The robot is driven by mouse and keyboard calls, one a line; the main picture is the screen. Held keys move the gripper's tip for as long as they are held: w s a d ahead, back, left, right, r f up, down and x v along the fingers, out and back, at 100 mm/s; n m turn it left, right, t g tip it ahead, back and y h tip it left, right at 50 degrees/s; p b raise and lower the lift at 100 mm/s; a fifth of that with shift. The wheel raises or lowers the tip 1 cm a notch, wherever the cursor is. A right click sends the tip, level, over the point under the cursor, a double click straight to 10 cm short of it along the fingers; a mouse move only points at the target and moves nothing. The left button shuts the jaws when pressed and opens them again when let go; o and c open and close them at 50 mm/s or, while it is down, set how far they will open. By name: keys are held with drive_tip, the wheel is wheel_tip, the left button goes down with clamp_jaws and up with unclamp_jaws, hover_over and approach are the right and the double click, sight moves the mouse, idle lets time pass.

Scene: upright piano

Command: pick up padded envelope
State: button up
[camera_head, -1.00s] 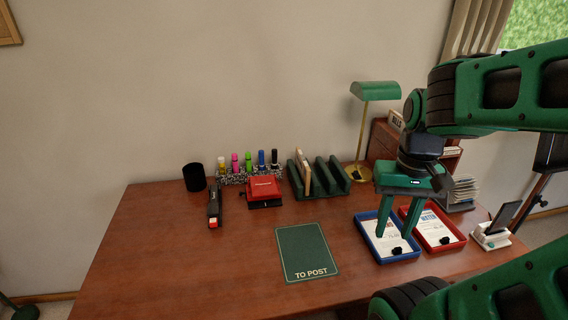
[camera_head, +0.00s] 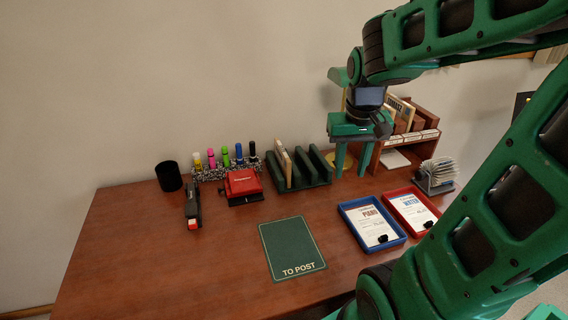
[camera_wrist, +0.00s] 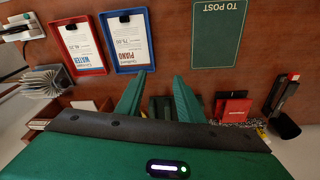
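No thing in view is clearly a padded envelope. A flat tan item (camera_head: 284,166) stands upright in the left slot of a dark green slotted rack (camera_head: 318,170) at the back of the desk; I cannot tell whether it is the envelope. My gripper (camera_head: 351,174) is open and empty, pointing down, just right of the rack and in front of the wooden organiser (camera_head: 412,145). In the wrist view my two fingers (camera_wrist: 159,82) are apart, with part of the rack (camera_wrist: 160,106) showing between them. The tan item is not clear there.
A blue tray (camera_head: 349,225) and a red tray (camera_head: 433,204) hold papers at the right. A green TO POST mat (camera_head: 291,247) lies mid-desk. A red box-shaped item (camera_head: 243,185), pens (camera_head: 225,156) and a black cup (camera_head: 168,176) stand left. The front left desk is clear.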

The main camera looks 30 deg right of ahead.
drive_tip(key=w+f+n+t, duration=0.1)
drive_tip(key=w+n+t, duration=0.1)
drive_tip(key=w, duration=1.3)
drive_tip(key=t, duration=0.1)
approach(283, 150)
drive_tip(key=shift+s+d+f+n, duration=0.3)
drive_tip(key=shift+d+f, duration=0.05)
drive_tip(key=x, duration=0.5)
drive_tip(key=shift+w+a, duration=0.25)
drive_tip(key=shift+w, duration=0.2)
drive_tip(key=shift+x, duration=3.05)
drive_tip(key=shift+w+r, duration=0.1)
drive_tip(key=shift+w, duration=0.05)
drive_tip(key=shift+f, duration=0.25)
drive_tip(key=shift+c, duration=0.6)
clamp_jaws()
